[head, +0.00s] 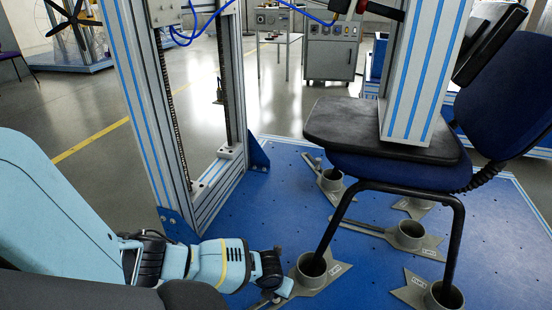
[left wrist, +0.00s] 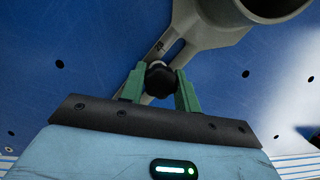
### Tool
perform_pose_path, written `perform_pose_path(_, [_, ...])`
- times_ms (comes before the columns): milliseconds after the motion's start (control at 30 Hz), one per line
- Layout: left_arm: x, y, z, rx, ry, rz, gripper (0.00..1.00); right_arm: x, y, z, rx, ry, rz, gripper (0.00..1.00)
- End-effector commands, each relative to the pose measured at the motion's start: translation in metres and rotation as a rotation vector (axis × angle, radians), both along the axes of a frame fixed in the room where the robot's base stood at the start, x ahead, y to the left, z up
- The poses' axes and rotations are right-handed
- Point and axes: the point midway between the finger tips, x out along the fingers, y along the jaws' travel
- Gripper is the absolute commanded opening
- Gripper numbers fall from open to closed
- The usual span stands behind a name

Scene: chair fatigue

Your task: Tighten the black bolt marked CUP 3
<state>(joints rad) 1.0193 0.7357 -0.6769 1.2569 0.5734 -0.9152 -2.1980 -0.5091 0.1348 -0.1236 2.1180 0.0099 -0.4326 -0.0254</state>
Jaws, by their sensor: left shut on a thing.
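My left gripper (left wrist: 158,82) is shut on a black bolt (left wrist: 160,80), with one green finger on each side of its head. The bolt sits at the slot of a grey cup bracket (left wrist: 195,35), next to the round cup. In the head view my left gripper (head: 280,288) is low beside the front-left cup bracket (head: 318,273), which has a chair leg standing in its cup. This bracket carries a small white label, too small to read. The bolt is hidden by the gripper in the head view. My right gripper is not in view.
More grey brackets with cups (head: 408,236) lie on the blue base plate (head: 255,215). A dark blue chair (head: 385,135) stands with its legs in cups. An aluminium frame post (head: 150,110) rises left of it, near my left arm.

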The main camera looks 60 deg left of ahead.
Motion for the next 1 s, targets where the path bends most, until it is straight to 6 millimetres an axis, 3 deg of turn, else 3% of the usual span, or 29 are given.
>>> perform_pose_path(367, [0.0,0.001,-0.001,0.0,0.001,-0.041,0.08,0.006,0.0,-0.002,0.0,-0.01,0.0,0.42])
perform_pose_path(700, [0.0,0.002,-0.001,0.002,0.001,-0.344,0.08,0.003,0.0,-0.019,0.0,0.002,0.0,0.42])
perform_pose_path(1000, [-0.001,0.001,0.0,0.0,0.001,-0.374,0.08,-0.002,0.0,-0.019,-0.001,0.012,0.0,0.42])
